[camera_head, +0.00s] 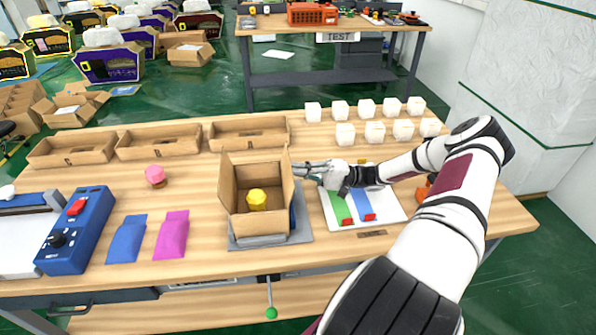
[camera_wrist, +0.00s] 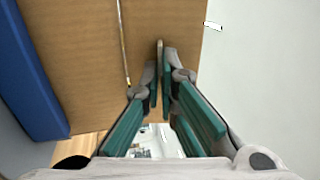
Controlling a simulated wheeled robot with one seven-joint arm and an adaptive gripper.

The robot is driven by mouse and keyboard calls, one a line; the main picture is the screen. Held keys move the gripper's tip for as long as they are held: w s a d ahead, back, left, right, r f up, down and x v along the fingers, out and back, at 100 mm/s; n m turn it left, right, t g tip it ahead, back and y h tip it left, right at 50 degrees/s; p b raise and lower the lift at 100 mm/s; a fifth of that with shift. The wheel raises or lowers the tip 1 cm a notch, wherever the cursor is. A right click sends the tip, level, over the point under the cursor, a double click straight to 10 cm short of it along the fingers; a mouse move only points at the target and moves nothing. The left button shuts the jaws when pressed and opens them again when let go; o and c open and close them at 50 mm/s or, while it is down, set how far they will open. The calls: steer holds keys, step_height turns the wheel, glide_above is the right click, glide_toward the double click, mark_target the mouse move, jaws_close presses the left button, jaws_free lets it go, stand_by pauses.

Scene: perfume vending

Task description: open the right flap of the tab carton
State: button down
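The tab carton (camera_head: 243,222) stands open at the top on the front middle of the table, with a yellow object (camera_head: 257,199) inside. Its right flap (camera_head: 288,168) stands roughly upright. My gripper (camera_head: 298,168) reaches in from the right, at the outer side of the right flap. In the wrist view, brown cardboard (camera_wrist: 80,60) with a thin crease fills much of the upper picture. My gripper's fingertips (camera_wrist: 160,65) are together in front of the cardboard; whether they touch it is unclear. I see nothing clearly held between them.
A grey pad (camera_head: 242,243) lies under the carton, and a blue item (camera_wrist: 30,75) is beside it. A white board (camera_head: 388,207) with green and blue pieces lies right of the carton. Wooden trays (camera_head: 160,143) and white cubes (camera_head: 345,135) stand behind. A pink-topped item (camera_head: 155,175) is left.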

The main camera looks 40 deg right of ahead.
steer(key=c, duration=1.8)
jaws_free()
steer(key=shift+c, duration=0.2)
steer(key=v, duration=0.7)
steer(key=shift+d, duration=0.2)
steer(key=shift+s+f, duration=0.15)
steer(key=shift+s, duration=0.05)
